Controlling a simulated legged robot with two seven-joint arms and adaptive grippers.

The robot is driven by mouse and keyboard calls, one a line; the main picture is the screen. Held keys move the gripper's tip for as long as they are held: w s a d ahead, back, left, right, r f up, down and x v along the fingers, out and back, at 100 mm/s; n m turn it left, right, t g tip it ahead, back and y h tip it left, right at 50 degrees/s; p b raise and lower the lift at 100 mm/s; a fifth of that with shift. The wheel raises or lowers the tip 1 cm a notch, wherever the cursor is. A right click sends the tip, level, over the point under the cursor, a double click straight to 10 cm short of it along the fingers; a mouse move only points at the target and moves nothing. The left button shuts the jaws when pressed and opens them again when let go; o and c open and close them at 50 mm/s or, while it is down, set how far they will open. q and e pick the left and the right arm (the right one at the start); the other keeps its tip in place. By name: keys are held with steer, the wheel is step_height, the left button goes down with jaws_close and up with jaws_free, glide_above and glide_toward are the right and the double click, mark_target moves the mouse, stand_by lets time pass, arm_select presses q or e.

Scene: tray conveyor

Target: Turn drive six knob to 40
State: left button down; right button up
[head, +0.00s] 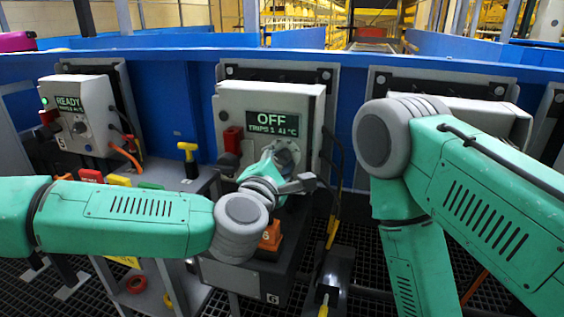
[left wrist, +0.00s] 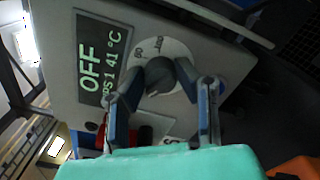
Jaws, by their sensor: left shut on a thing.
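The drive box (head: 228,105) in the middle has a display (head: 272,123) reading OFF, with a smaller line about trips and 41 °C. Its grey knob (left wrist: 163,76) sits on a pale round dial (left wrist: 187,54) with small printed marks, too blurred to read surely. In the head view the gripper and wrist largely hide the knob. My right arm is folded at the right, its gripper out of view.
A second drive box (head: 98,98) at the left reads READY with a green light. A red part (head: 233,138) is on the middle box's front. A yellow-handled tool (head: 188,152) stands left.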

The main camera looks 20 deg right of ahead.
arm_select(q)
steer(key=shift+w+a+f+n, duration=0.1)
steer(key=shift+w+a+n, duration=0.05)
steer(key=shift+n, duration=0.5)
steer(key=shift+w+a+f+n, duration=0.1)
steer(key=shift+w+n, duration=0.05)
steer(key=shift+n, duration=0.5)
steer(key=c, duration=1.2)
jaws_free()
steer(key=shift+f, duration=0.1)
steer(key=shift+w+d, duration=0.1)
steer(key=shift+s, duration=0.25)
steer(key=v, duration=1.1)
steer(key=shift+s, duration=0.25)
